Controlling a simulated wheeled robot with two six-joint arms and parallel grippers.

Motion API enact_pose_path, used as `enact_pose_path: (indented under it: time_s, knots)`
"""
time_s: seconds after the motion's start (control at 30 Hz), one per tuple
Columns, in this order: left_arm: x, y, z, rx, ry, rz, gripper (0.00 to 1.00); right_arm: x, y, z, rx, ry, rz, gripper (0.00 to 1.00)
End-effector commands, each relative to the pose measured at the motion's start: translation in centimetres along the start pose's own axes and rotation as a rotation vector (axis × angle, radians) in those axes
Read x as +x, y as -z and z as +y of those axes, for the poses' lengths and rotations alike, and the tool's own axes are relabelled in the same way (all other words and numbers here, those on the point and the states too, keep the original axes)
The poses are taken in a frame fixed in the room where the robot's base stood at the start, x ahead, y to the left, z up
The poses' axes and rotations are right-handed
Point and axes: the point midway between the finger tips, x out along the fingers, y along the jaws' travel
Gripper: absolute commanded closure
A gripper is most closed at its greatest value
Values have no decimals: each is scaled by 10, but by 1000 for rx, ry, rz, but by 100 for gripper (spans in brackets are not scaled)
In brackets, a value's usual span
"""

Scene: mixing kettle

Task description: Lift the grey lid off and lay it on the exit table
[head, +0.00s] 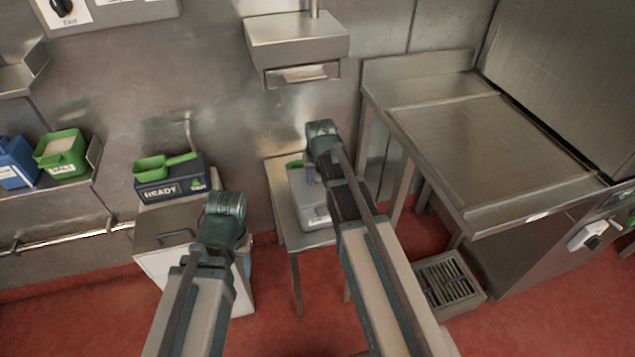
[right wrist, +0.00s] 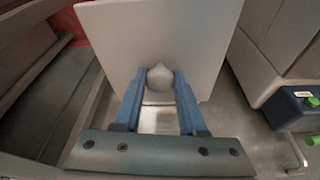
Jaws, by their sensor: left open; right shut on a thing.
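The grey lid (right wrist: 118,40) is a light, flat square plate with a round knob (right wrist: 160,76), filling the upper middle of the right wrist view. My right gripper (right wrist: 160,85) is shut on the knob. In the head view my right gripper (head: 313,174) is over a grey labelled thing (head: 303,198) at the small steel table. My arm covers part of it, and I cannot tell whether the lid is clear of what is below. My left gripper (head: 224,215) is open at lower left, its fingertips mostly hidden. No table label reads exit; a bare steel table (head: 450,125) stands at right.
A small steel table (head: 283,215) is under the right gripper. A grated bin (head: 448,282) is on the red floor. A steel hood (head: 297,40) hangs above.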

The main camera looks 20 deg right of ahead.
Motion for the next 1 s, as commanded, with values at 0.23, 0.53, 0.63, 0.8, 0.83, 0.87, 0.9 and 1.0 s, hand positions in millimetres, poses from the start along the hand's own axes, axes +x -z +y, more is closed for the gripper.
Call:
enact_pose_path:
  time_s: [0.23, 0.53, 0.63, 0.8, 0.83, 0.87, 0.9, 1.0]
  knots:
    - [-5, 0, 0, 0, 0, 0, 50, -4, 1, 0, 0, 0, 0, 100]
    - [-22, -1, -2, 0, 0, 0, 50, -21, 7, 0, 0, 0, 0, 100]
    - [-28, -2, -3, 0, 0, 0, 50, -27, 8, 0, 0, 0, 0, 100]
    - [-37, -2, -4, 0, 0, 0, 50, -36, 11, 0, 0, 0, 0, 100]
    - [-39, -2, -4, 0, 0, 0, 50, -38, 12, 0, 0, 0, 0, 100]
    - [-41, -2, -4, 0, 0, 0, 50, -39, 12, 0, 0, 0, 0, 100]
    - [-42, -2, -4, 0, 0, 0, 50, -41, 13, 0, 0, 0, 0, 100]
    - [-44, -3, -4, 0, 0, 0, 50, -42, 13, 0, 0, 0, 0, 100]
